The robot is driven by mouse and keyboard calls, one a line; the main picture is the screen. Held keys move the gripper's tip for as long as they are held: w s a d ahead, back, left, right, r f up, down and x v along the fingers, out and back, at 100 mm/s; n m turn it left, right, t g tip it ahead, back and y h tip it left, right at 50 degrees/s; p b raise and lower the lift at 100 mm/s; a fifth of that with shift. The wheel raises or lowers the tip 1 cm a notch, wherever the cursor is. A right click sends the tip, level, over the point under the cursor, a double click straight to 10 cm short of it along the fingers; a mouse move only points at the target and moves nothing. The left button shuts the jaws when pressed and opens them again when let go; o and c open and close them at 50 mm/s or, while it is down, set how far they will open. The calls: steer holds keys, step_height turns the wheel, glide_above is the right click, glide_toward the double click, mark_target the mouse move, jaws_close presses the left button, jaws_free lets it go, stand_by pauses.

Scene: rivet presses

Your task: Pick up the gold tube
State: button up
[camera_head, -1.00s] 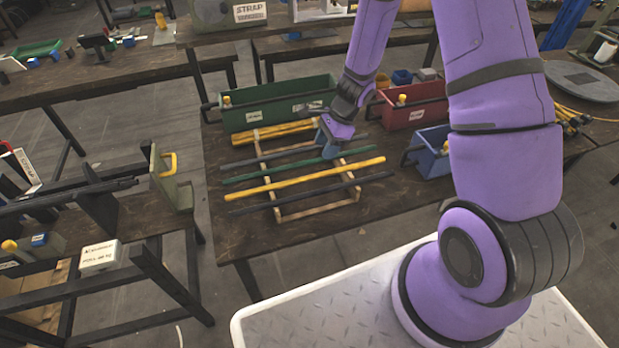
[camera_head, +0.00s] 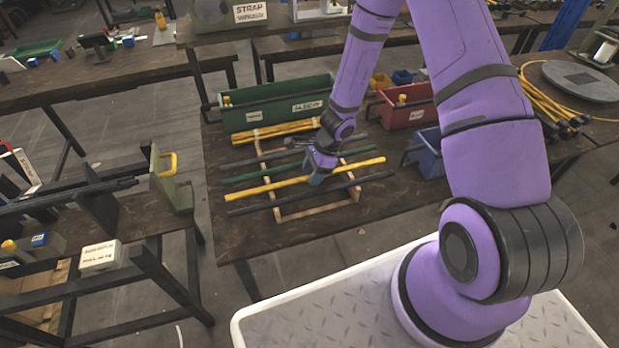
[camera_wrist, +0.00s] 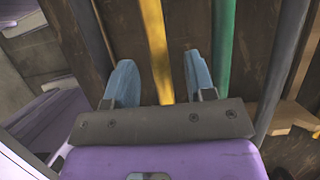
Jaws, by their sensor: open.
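The gold tube (camera_head: 262,188) lies across a wooden rack (camera_head: 316,207) on the table, between a green tube (camera_head: 247,177) and a dark tube (camera_head: 262,206). My gripper (camera_head: 316,178) is above the gold tube, a little right of its middle. In the wrist view the gripper (camera_wrist: 155,82) is open, with its two blue fingers apart. The gold tube (camera_wrist: 152,35) runs between the fingers in that view, with the green tube (camera_wrist: 225,40) just outside the right finger. My gripper hides part of the gold tube in the head view. I cannot tell the exact height gap.
A green bin (camera_head: 272,104) stands behind the rack, with several yellow rods (camera_head: 272,132) in front of it. A red bin (camera_head: 407,113) and a blue bin (camera_head: 430,153) are to the right. The table's front area is clear.

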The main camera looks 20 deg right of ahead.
steer(key=shift+a+f, duration=0.15)
steer(key=shift+f, duration=0.15)
jaws_close()
steer(key=shift+r, duration=0.15)
